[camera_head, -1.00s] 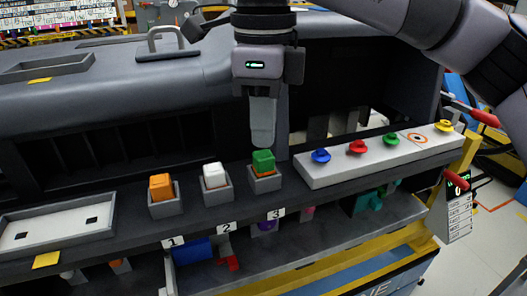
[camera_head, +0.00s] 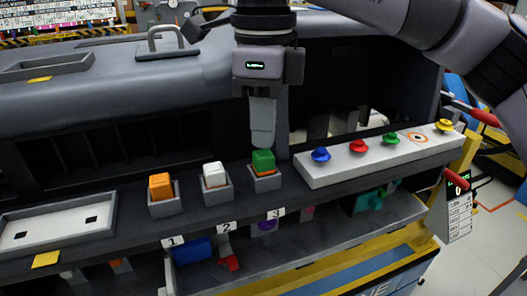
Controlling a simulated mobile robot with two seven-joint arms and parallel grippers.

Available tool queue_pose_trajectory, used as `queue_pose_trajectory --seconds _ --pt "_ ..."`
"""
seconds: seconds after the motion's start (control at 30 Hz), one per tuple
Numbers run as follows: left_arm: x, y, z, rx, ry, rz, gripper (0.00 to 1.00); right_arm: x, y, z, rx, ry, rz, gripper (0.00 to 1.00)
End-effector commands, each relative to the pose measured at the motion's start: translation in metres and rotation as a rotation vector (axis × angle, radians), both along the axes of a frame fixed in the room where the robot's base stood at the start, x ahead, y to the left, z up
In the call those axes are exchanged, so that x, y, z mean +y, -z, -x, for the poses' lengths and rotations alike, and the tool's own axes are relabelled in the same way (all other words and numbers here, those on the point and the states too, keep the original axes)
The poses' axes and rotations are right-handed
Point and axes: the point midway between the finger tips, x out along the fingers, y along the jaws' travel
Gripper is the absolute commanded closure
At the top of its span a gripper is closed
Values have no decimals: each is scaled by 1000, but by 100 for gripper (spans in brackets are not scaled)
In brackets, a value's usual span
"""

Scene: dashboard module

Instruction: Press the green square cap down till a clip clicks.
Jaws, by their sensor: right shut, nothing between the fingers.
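The green square cap (camera_head: 263,161) sits in the grey holder (camera_head: 265,182) marked 3, on the dark ledge. A thin orange band shows under the green top. My right gripper (camera_head: 262,145) points straight down with its fingers shut and empty. Its fingertips are right over the cap, at or very near its top; I cannot tell whether they touch. My left gripper is not in view.
An orange cap (camera_head: 160,186) and a white cap (camera_head: 214,174) stand in similar holders to the left, marked 1 and 2. A white panel (camera_head: 325,174) with blue, red, green and yellow knobs lies to the right. A pale tray (camera_head: 58,225) is at far left.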

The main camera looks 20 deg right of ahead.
Motion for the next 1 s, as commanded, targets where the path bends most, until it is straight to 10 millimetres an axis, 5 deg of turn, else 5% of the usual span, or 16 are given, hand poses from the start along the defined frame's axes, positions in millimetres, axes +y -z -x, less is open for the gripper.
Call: queue_pose_trajectory --seconds 1.0 --pt "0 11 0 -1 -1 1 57 0 15 0 0 0 0 100"
